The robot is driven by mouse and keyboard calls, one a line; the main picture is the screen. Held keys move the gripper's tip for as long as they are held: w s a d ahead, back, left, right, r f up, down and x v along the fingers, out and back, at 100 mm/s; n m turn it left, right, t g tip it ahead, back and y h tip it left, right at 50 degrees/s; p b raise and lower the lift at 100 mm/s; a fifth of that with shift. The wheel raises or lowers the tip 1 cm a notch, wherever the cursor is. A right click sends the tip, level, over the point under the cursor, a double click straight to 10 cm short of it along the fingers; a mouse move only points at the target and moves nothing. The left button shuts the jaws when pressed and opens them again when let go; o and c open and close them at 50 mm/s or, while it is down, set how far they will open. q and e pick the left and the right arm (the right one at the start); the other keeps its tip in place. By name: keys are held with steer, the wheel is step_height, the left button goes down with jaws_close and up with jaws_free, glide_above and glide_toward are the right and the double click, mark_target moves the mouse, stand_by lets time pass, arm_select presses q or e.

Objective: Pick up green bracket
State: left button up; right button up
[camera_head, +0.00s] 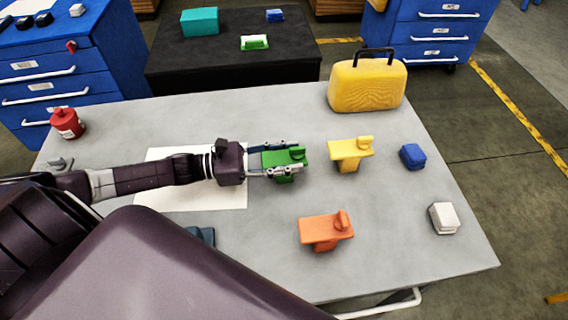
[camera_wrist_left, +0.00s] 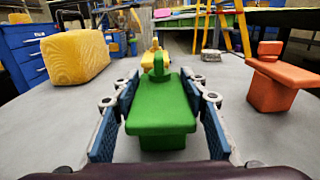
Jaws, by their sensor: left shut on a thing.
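The green bracket (camera_head: 284,159) is at the middle of the grey table in the head view. My left gripper (camera_head: 278,159) reaches in from the left with its fingers on both sides of the bracket, shut on it. In the left wrist view the green bracket (camera_wrist_left: 162,108) sits between the two blue-padded fingers of my left gripper (camera_wrist_left: 165,115), its flat top and rounded knob showing. I cannot tell whether its base touches the table.
A yellow bracket (camera_head: 350,152) stands right of the green one, an orange bracket (camera_head: 326,230) nearer the front. A blue block (camera_head: 412,156), white block (camera_head: 443,217), yellow case (camera_head: 368,84) and red canister (camera_head: 67,123) also stand on the table (camera_head: 400,255). White paper (camera_head: 190,198) lies under my arm.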

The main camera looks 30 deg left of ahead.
arm_select(q)
steer(key=shift+c, duration=1.4)
steer(key=shift+r, duration=0.1)
